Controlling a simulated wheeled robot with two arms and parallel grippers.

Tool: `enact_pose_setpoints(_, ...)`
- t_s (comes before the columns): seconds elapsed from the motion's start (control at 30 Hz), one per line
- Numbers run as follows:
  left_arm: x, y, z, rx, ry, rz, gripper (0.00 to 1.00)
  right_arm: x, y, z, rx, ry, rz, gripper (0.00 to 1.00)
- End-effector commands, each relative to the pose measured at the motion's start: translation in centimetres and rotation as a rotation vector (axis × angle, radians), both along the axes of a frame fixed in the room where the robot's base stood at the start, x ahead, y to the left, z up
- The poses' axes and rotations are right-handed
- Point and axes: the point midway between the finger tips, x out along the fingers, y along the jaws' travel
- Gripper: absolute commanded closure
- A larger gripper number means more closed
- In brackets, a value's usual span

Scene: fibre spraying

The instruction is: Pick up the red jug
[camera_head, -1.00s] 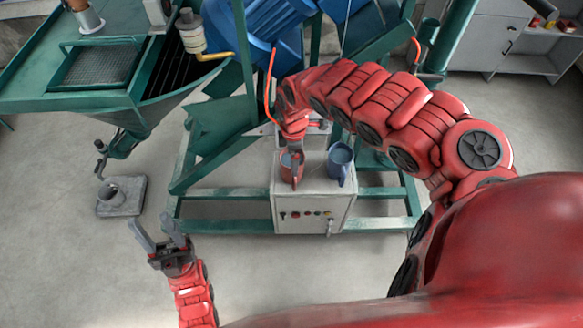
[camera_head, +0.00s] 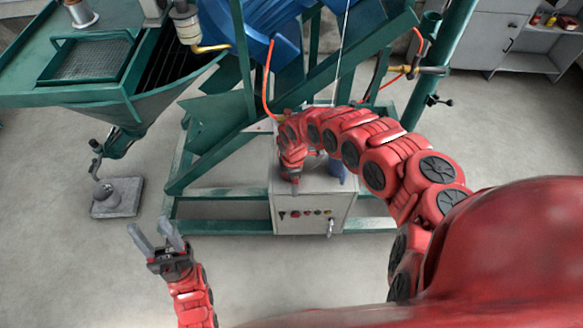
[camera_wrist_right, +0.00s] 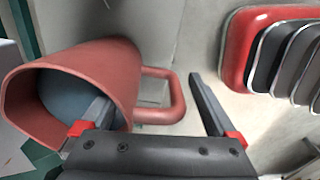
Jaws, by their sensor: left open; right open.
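The red jug (camera_wrist_right: 110,70) shows in the right wrist view at the left, its wide mouth facing the camera and its looped handle (camera_wrist_right: 170,95) to the right. My right gripper (camera_wrist_right: 155,90) is open. Its left finger overlaps the jug's mouth and its right finger is beyond the handle, so the handle lies between them. Whether a finger touches the jug, I cannot tell. In the head view my right arm hides most of the jug on the grey control box (camera_head: 313,213). My left gripper (camera_head: 150,230) is open and empty above the floor.
A green machine frame (camera_head: 225,195) surrounds the box. A green hopper (camera_head: 75,95) stands at the left, with a small grey stand (camera_head: 118,198) on the floor. The floor in front is clear.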

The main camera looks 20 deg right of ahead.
Motion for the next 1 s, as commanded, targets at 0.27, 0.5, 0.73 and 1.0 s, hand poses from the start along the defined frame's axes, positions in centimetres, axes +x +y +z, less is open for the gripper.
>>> enact_pose_setpoints(0.27,0.0,0.0,-0.02,0.0,0.0,0.0,0.5,0.0,-0.1,-0.37,-0.002,0.0,0.0,0.06)
enact_pose_setpoints(0.5,0.01,0.0,-0.02,0.0,0.0,0.0,0.5,-0.01,-0.08,-0.37,-0.002,0.0,0.0,0.48)
enact_pose_setpoints(0.73,0.0,0.0,-0.02,0.0,0.0,0.0,0.5,-0.03,-0.06,-0.38,-0.002,0.001,0.0,0.89)
enact_pose_setpoints(1.0,0.0,0.0,0.0,0.0,0.0,0.0,0.5,-0.04,-0.05,-0.35,-0.001,0.001,0.0,1.0)
